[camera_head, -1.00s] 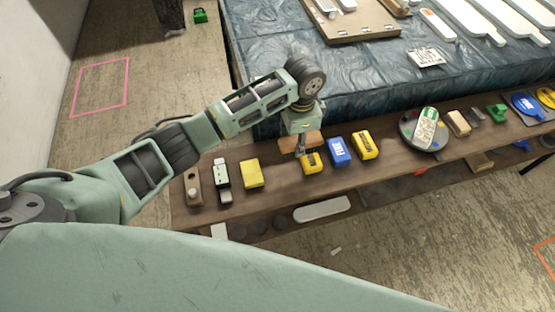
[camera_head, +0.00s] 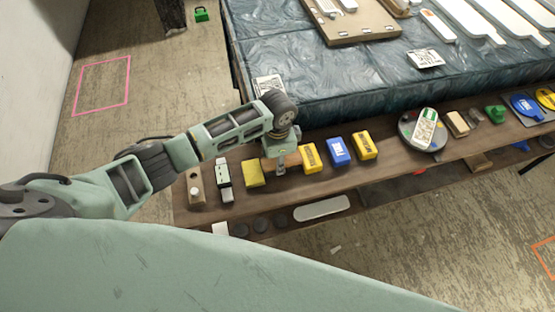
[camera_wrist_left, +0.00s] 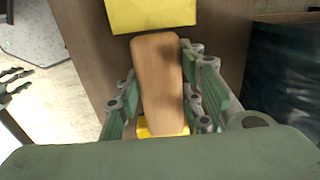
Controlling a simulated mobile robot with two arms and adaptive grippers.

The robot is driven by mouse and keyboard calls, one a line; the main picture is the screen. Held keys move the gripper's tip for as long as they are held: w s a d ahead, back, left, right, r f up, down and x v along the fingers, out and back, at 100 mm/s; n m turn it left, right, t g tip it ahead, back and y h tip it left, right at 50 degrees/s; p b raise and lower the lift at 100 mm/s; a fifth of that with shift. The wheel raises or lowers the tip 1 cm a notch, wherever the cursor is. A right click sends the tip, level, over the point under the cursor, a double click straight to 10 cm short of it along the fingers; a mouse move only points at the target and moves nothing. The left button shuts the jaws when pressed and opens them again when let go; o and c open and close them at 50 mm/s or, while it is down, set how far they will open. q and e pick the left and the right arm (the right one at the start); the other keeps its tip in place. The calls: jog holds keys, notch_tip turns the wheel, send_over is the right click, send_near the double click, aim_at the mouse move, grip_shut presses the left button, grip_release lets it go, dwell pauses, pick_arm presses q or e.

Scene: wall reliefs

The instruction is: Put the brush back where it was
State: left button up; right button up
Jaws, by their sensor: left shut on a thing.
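The brush shows in the left wrist view as a long, rounded tan wooden block (camera_wrist_left: 160,80). My left gripper (camera_wrist_left: 160,95) is shut on it, with a green finger along each side. In the head view my left gripper (camera_head: 281,168) points down at the wooden shelf (camera_head: 235,205), between a plain yellow block (camera_head: 253,174) and a yellow lettered box (camera_head: 311,158). The brush is mostly hidden there by the gripper. I cannot tell whether the brush touches the shelf.
A blue box (camera_head: 339,152) and another yellow box (camera_head: 365,146) stand to the right on the shelf. A table with a blue cover (camera_head: 330,85) stands behind.

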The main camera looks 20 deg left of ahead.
pick_arm(q)
jog(key=shift+f, duration=0.15)
jog(key=o, duration=1.1)
notch_tip(320, 180, up, 12)
jog(key=shift+r, duration=0.2)
